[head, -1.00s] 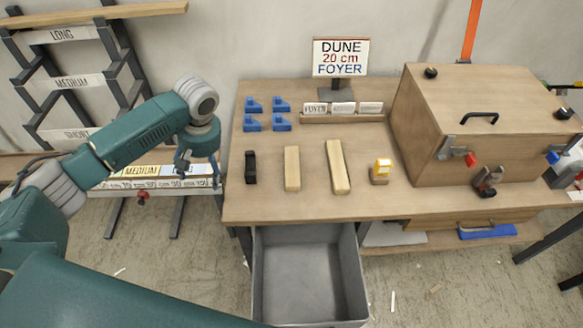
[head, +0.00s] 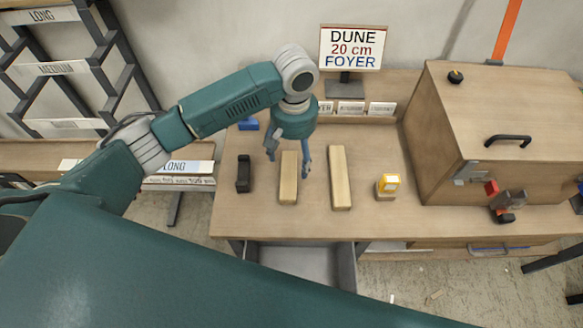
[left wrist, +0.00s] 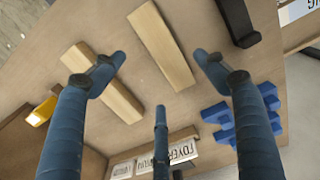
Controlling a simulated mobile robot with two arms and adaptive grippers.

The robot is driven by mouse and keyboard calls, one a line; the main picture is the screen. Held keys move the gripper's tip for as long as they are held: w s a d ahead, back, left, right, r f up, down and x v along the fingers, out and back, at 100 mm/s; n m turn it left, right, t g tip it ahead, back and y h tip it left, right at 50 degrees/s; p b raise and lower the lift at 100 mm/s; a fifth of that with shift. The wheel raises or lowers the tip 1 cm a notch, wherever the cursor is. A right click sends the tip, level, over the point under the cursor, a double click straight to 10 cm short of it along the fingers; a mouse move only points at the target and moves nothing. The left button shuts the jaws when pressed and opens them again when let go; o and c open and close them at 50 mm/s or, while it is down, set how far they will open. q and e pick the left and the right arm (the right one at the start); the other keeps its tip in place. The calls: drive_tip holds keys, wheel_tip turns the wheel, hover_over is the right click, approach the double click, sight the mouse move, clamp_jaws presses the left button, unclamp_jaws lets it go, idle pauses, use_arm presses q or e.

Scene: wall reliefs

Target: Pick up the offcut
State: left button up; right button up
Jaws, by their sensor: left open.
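Two pale wooden pieces lie on the bench, and I cannot tell by looks alone which is the offcut. The left wooden piece (head: 288,190) is under my left gripper (head: 288,162). The right wooden piece (head: 340,178) lies just beside it, a little longer. My left gripper is open and empty, pointing down, its fingers above and to either side of the left piece. In the left wrist view the left piece (left wrist: 161,45) shows between the spread fingers, and the right piece (left wrist: 103,84) lies partly behind one finger. My right gripper is not in view.
A black block (head: 243,174) stands left of the pieces, a yellow-topped item (head: 387,186) to the right. Blue blocks (left wrist: 218,118) and a card holder sit behind. A large wooden box (head: 490,130) fills the bench's right. An open grey drawer (head: 300,262) juts out in front.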

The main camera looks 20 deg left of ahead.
sight(292, 174)
use_arm(q)
drive_tip(key=f, duration=0.3)
drive_tip(key=shift+s, duration=0.3)
drive_tip(key=shift+f, duration=0.35)
wheel_tip(292, 174, down, 5)
drive_tip(key=shift+w+a+r+p, duration=0.1)
drive_tip(key=shift+w+a+p, duration=0.05)
drive_tip(key=shift+p, duration=0.25)
drive_tip(key=c, duration=1.3)
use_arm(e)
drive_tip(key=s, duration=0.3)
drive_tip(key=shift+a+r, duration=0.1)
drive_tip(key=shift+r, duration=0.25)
